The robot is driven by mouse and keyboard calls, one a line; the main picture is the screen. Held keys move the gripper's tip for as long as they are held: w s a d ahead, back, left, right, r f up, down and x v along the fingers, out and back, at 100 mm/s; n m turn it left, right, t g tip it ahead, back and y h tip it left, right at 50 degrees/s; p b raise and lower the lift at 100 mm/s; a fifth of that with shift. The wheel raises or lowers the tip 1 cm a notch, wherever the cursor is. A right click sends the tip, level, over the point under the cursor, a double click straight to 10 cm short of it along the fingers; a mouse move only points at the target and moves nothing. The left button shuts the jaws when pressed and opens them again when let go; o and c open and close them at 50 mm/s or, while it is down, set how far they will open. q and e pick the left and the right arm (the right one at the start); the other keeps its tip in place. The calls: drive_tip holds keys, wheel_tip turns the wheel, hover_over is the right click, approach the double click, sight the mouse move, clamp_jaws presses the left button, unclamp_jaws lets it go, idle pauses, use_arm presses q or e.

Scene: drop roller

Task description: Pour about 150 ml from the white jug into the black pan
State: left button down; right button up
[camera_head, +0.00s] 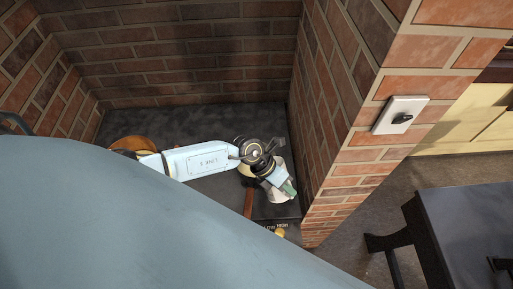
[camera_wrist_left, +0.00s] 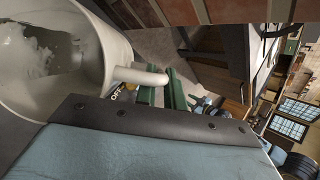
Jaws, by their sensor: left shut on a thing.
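The white jug (camera_head: 279,208) is at the right end of the dark cooking surface, close to the brick side wall. In the left wrist view the jug (camera_wrist_left: 105,60) fills the left side, and its inside shows grey and whitish patches. My left gripper (camera_head: 287,187) has green fingertips and is shut on the jug's handle (camera_wrist_left: 140,76). The jug looks tilted, but the exact angle is unclear. I cannot make out the black pan's body. A brown handle (camera_head: 248,201), possibly the pan's, sticks out below my arm. My right gripper is not in view.
Brick walls (camera_head: 180,50) enclose the cooking surface (camera_head: 205,118) at the back and sides. A round brown wooden thing (camera_head: 135,143) lies at its left. A yellow knob (camera_head: 280,232) is at the front edge. A dark table (camera_head: 470,220) stands at the right.

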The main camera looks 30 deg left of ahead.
use_arm(q)
drive_tip(key=shift+w+r, duration=0.1)
drive_tip(key=shift+r, duration=0.15)
drive_tip(key=shift+w+a+r+h+b, duration=0.25)
drive_tip(key=shift+a+r+h+b, duration=0.25)
drive_tip(key=shift+h+b, duration=0.15)
drive_tip(key=shift+w+a+r+n+g+h+b, duration=0.15)
drive_tip(key=shift+a+r+n+h+b, duration=0.15)
drive_tip(key=shift+r+b, duration=0.2)
drive_tip(key=shift+w+a+r+n+g+h+b, duration=0.1)
drive_tip(key=shift+a+r+g+h+b, duration=0.1)
drive_tip(key=shift+r+h+b, duration=0.3)
drive_tip(key=shift+r, duration=0.2)
drive_tip(key=shift+w+a+r+g+h+b, duration=0.2)
drive_tip(key=shift+a+r+h+b, duration=0.25)
drive_tip(key=shift+r, duration=0.15)
drive_tip(key=shift+w+a+r+g+h+b, duration=0.15)
drive_tip(key=shift+a+r+h+b, duration=0.25)
drive_tip(key=shift+r, duration=0.15)
idle(1.2)
